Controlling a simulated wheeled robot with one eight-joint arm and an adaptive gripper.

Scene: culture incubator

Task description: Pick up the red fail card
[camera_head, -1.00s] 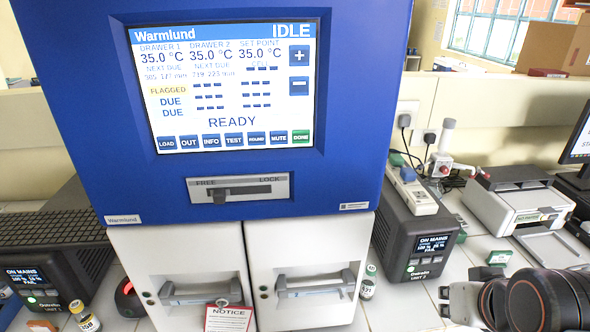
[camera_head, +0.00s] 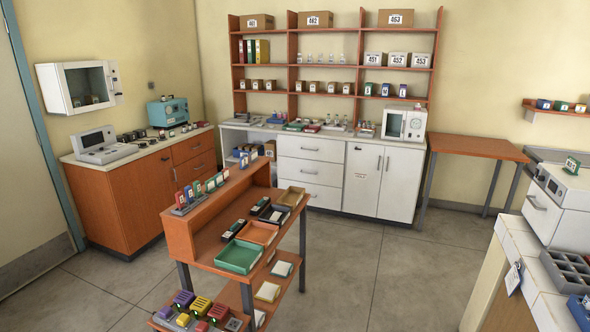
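A small red upright card-like piece (camera_head: 180,199) stands at the left end of a row of coloured pieces on the raised top shelf of the orange-brown cart (camera_head: 233,213). Blue and green pieces stand to its right in the same row. It is too small to read, so I cannot tell whether it is the fail card. A red block (camera_head: 219,313) also sits on the cart's low shelf at the bottom of the view. My gripper is not in view.
The cart also holds a green tray (camera_head: 238,256), with orange and dark trays behind it. Wooden cabinets (camera_head: 130,208) stand at the left and white cabinets (camera_head: 340,172) at the back. A tiled counter (camera_head: 524,264) is at the right. Open floor (camera_head: 390,265) lies between cart and counter.

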